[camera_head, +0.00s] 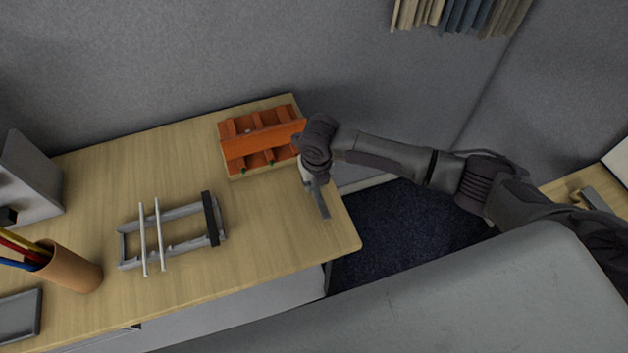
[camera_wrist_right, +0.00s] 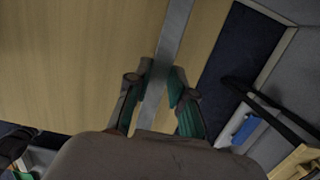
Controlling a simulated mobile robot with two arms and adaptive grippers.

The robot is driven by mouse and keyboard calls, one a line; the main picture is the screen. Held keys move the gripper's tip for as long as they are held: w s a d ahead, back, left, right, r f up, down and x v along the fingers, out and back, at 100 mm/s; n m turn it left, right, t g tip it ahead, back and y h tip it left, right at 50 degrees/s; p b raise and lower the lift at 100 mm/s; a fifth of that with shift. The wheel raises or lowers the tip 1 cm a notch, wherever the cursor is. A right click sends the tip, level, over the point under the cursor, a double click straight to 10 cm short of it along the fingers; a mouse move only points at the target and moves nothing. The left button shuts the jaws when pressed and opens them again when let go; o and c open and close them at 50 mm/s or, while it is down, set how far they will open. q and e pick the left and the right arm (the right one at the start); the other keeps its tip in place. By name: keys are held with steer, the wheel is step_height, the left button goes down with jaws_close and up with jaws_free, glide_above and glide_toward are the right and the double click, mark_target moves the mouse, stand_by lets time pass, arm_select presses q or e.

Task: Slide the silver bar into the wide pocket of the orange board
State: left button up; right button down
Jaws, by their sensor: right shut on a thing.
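The orange board (camera_head: 249,143) lies near the table's back right edge in the head view. It has raised walls that divide it into several pockets. My right gripper (camera_head: 308,180) is just right of the board, partly hidden by its own wrist. It is shut on the silver bar (camera_head: 320,202), whose free end points toward the table's front right corner. In the right wrist view the bar (camera_wrist_right: 174,38) runs up and away between the two fingers (camera_wrist_right: 160,85) of the gripper. The board does not show there.
A grey rack (camera_head: 183,211) with two pale rods across it stands mid-table. A brown cup (camera_head: 76,268) of coloured sticks, a grey tray (camera_head: 18,316) and a grey box (camera_head: 26,180) are at left. The table (camera_head: 265,230) is clear between rack and right edge.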

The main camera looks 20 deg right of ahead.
steer(key=shift+p, duration=0.5)
stand_by(0.8)
steer(key=shift+w+a+b, duration=0.1)
steer(key=shift+w+b, duration=1.75)
steer(key=shift+w, duration=1.1)
steer(key=shift+w+b, duration=0.35)
steer(key=shift+w, duration=0.1)
steer(key=shift+w, duration=0.3)
steer(key=shift+w+b, duration=0.9)
steer(key=shift+b, duration=0.1)
steer(key=shift+w+b, duration=0.3)
steer(key=shift+w, duration=0.05)
steer(key=shift+w, duration=0.2)
